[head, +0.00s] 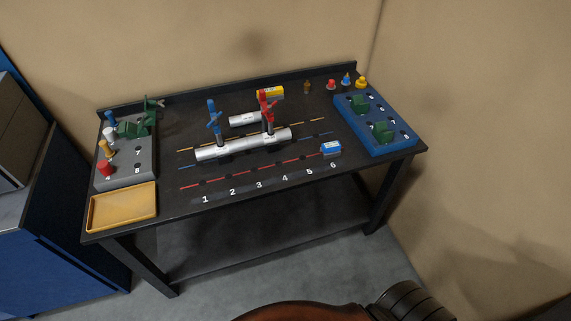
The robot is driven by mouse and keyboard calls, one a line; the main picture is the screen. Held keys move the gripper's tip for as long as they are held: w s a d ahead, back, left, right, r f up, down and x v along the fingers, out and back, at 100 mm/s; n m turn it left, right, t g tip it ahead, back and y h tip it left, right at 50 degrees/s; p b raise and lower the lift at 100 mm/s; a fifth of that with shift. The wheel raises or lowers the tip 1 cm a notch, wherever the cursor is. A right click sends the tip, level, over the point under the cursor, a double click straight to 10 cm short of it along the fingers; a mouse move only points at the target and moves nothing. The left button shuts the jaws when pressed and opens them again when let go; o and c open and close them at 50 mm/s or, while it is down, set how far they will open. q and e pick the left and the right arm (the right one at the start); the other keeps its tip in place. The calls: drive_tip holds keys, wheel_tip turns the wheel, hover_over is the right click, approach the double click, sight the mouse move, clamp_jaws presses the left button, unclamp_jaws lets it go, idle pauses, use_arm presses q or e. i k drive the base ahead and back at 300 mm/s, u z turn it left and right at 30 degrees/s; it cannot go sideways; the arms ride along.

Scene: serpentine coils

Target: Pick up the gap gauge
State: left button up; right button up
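Nothing on the dark workbench (300,190) is plainly marked as the gap gauge, and I cannot tell which item it is. A small blue block with a light top (331,149) sits at the right end of the red line. A yellow block (272,92) lies behind the silver tubes. A green tool-like piece (153,104) is at the back left, near green blocks (133,129) on the grey holder (127,172). Neither gripper is in view.
A long silver tube (240,146) lies mid-bench, with a blue clamp (213,118) and a red clamp (267,108) at it. A blue holder (384,139) with green blocks stands right. An empty yellow tray (123,207) is front left. The numbered front strip is clear.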

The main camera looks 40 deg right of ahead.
sight(331, 149)
drive_tip(key=k, duration=0.3)
drive_tip(key=u, duration=0.25)
drive_tip(key=i, duration=1.35)
drive_tip(key=z, duration=1.65)
drive_tip(key=i, duration=0.55)
drive_tip(key=z, duration=0.65)
